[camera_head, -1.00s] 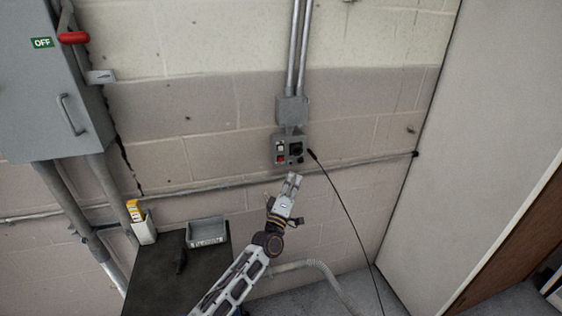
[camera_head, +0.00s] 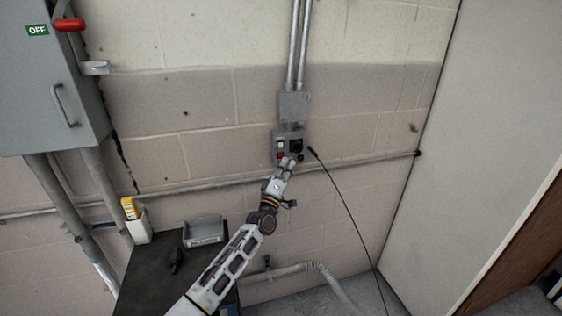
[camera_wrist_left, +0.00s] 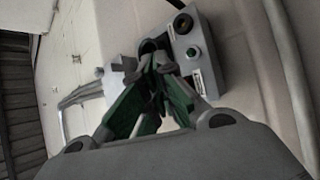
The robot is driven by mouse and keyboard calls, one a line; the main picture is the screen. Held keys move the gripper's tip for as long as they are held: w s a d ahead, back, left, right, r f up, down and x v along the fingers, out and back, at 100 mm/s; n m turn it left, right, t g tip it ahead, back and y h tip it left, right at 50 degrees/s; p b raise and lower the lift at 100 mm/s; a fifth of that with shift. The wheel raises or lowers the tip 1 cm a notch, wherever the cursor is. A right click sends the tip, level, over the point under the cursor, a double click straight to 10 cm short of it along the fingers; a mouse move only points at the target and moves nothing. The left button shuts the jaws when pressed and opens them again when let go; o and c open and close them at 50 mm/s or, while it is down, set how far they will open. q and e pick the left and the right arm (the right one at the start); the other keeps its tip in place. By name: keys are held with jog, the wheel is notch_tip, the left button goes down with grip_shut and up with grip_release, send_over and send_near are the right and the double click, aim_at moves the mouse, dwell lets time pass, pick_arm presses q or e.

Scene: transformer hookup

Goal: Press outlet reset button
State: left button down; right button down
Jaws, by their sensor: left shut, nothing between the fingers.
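The grey outlet box (camera_head: 277,137) is on the block wall, below a conduit box. Its face has a white switch (camera_head: 281,145), a red part (camera_head: 281,156) low on the left, and a black socket (camera_head: 296,145). My left gripper (camera_head: 287,162) is shut and empty, its tips at the box's lower edge. Contact cannot be told. In the left wrist view, the gripper's fingers (camera_wrist_left: 157,65) overlap the end of a grey box (camera_wrist_left: 205,70) with a round green button (camera_wrist_left: 192,53) and a dark ring (camera_wrist_left: 182,24). Which part is the reset button is unclear. My right gripper is out of view.
A black cable (camera_head: 340,195) hangs right of the box. A horizontal pipe (camera_head: 225,183) crosses the wall below it. A dark table (camera_head: 145,275) with a grey tray (camera_head: 204,240) stands lower left. A grey cabinet (camera_head: 50,110) is at left.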

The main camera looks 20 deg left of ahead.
pick_arm(q)
jog(key=shift+w+a, duration=0.25)
jog(key=shift+w, duration=0.1)
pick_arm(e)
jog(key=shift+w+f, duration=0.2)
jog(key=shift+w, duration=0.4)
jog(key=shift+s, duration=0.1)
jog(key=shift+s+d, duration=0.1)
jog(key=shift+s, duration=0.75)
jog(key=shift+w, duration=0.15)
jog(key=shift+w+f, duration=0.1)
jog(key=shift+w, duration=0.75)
pick_arm(q)
jog(key=shift+w+a+b, duration=0.15)
jog(key=shift+w+b, duration=0.05)
jog(key=shift+b, duration=0.2)
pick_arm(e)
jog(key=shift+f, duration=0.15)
